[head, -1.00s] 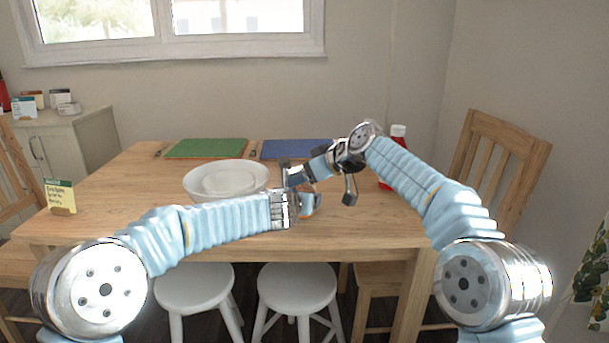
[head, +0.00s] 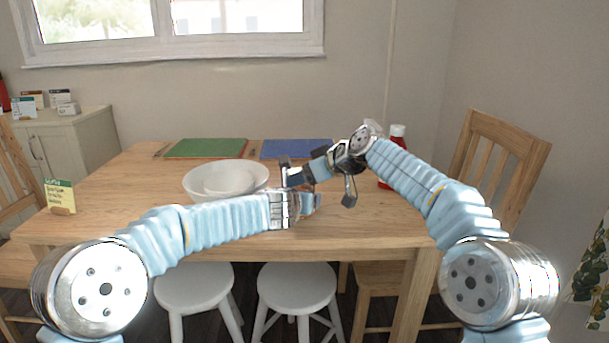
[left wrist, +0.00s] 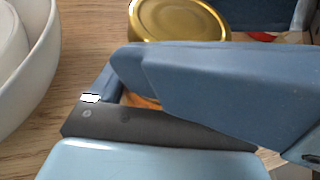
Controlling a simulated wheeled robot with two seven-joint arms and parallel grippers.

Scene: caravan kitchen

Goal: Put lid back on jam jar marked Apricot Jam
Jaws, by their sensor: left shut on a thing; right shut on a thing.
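A gold jar lid (left wrist: 180,18) shows in the left wrist view, just beyond my left gripper's finger. My left gripper (head: 310,203) is shut on the jam jar, low over the table's near side. Its fingers hide most of the jar; only an orange patch (left wrist: 140,101) shows between them in the left wrist view. My right gripper (head: 293,176) reaches in from the right, its tips close above the left one. It is shut on the lid, and a blue part of it shows beside the lid. I cannot tell whether the lid is seated. No jar label is readable.
White nested bowls (head: 226,180) stand close left of the grippers. A red bottle (head: 396,150) stands behind my right arm. Green (head: 206,148) and blue (head: 296,149) mats lie at the back. The front right tabletop is clear.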

